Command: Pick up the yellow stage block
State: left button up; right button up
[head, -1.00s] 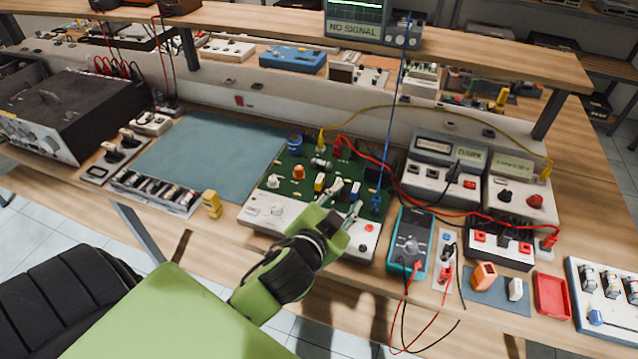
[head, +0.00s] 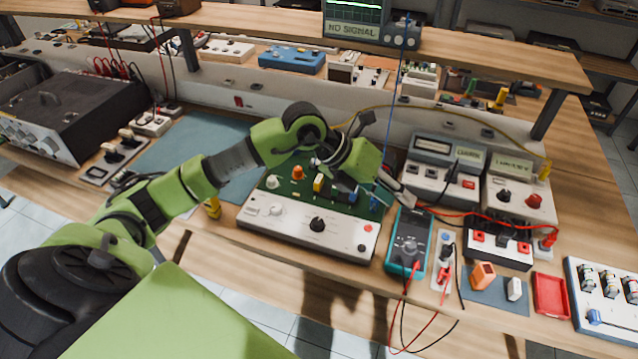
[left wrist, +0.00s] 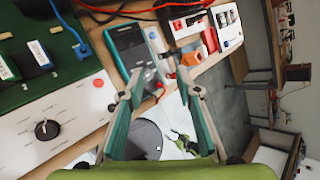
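A small yellow block (head: 318,184) stands upright on the green circuit board (head: 268,190), among other parts. A second yellow piece (head: 212,207) stands on the bench at the mat's front edge, partly hidden by my left arm. I cannot tell which is the stage block. My left gripper (head: 396,199) is over the right end of the board, beside the multimeter and to the right of both yellow pieces. In the left wrist view its fingers (left wrist: 160,88) are apart with nothing between them. My right gripper is not in view.
The teal multimeter (head: 408,244) with red and black leads lies close to the gripper. A blue cable (head: 401,70) and red leads run near it. Power units (head: 442,170), a red tray (head: 551,295) and an orange block (head: 482,274) are to the right. A shelf overhangs behind.

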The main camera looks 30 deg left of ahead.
pick_arm(q)
jog(key=w+a+n+y, duration=0.15)
jog(key=a+y, duration=0.35)
jog(key=a, duration=0.8)
jog(key=g+y, duration=0.1)
jog(key=y, duration=0.2)
send_near(319, 178)
jog(key=shift+n, duration=0.55)
jog(key=p+x, duration=0.2)
jog(key=x, duration=0.2)
jog(key=shift+w+d+f, duration=0.1)
jog(key=shift+f, duration=0.1)
jog(key=p+x, duration=0.2)
jog(key=x, duration=0.3)
jog(key=shift+f, duration=0.35)
grip_shut()
